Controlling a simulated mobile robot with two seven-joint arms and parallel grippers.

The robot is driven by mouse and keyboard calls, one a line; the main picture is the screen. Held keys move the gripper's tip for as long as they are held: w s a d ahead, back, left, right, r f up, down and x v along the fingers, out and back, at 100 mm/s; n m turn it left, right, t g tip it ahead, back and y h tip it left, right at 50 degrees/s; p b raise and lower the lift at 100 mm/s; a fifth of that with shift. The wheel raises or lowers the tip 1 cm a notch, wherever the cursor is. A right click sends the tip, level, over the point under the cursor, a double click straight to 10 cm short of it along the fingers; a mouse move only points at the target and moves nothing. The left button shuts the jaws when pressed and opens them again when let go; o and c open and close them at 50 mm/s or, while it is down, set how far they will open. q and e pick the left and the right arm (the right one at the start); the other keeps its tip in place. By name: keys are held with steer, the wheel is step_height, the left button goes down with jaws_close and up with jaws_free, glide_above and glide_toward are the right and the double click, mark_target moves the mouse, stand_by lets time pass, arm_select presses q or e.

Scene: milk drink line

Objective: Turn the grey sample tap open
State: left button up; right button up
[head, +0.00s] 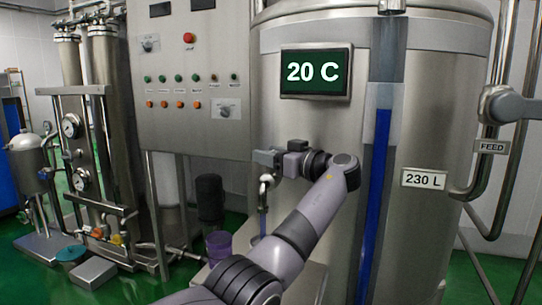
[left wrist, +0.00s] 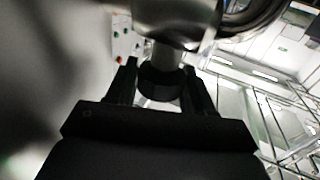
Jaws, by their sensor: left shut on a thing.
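The grey sample tap (head: 265,181) sticks out low on the front of the steel tank, and its bent spout shows just below my left gripper (head: 267,158). The gripper covers the upper part of the tap in the head view. In the left wrist view, my two dark fingers (left wrist: 162,88) are closed on either side of a dark round part of the tap (left wrist: 160,80), under a pale stem and a shiny metal body. How far the tap is turned cannot be told. My right gripper is out of view.
The steel tank (head: 300,120) carries a "20 C" display (head: 316,72) and a blue level gauge (head: 375,200). A control panel (head: 190,90) stands to the left. A purple bucket (head: 218,245) is below left of the tap. A FEED pipe (head: 500,185) runs at right.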

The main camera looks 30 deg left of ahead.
arm_select(q)
steer(key=o, duration=1)
steer(key=shift+c, duration=0.2)
steer(key=s+d, duration=0.1)
steer(key=d, duration=0.6)
